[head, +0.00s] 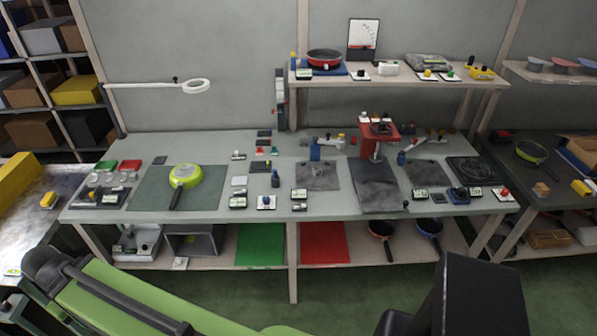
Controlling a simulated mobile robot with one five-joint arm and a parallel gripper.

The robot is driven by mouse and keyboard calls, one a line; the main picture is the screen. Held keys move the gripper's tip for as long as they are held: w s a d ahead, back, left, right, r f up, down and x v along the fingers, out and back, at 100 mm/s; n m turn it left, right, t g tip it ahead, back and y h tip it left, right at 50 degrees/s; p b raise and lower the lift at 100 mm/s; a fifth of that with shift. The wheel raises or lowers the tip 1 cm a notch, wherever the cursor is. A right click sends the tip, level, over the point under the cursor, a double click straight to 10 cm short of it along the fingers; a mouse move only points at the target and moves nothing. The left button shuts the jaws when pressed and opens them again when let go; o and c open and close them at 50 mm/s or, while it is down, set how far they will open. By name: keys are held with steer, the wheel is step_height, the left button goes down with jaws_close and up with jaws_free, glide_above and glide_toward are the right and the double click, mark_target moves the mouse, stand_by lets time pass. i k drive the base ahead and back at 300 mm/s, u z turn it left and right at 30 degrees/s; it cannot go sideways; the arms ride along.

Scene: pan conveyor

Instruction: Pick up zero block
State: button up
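I cannot tell which item is the zero block; the labels on the small blocks and devices are too small to read. Small candidates stand on the grey workbench (330,205): a light grey block (239,181) left of centre, and a dark device (275,179) with a label below it. A white block (388,68) sits on the raised shelf. A tan block (541,189) sits on the right-hand bench. Green and black parts of the robot's own body cross the bottom of the view. No gripper fingers can be made out.
A lime pan (184,178) lies on a dark mat at the bench's left. A red press-like stand (374,140) rises right of centre. A raised shelf (440,80) holds a red pan (324,58). Green floor (350,290) shows in front of the bench.

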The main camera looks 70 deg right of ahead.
mark_target(316, 170)
steer(key=z, duration=0.5)
steer(key=i, duration=1.25)
steer(key=z, duration=0.85)
steer(key=i, duration=0.35)
steer(key=z, duration=0.2)
steer(key=k, duration=0.85)
steer(key=z, duration=0.15)
steer(key=i, duration=0.9)
steer(key=u, duration=0.05)
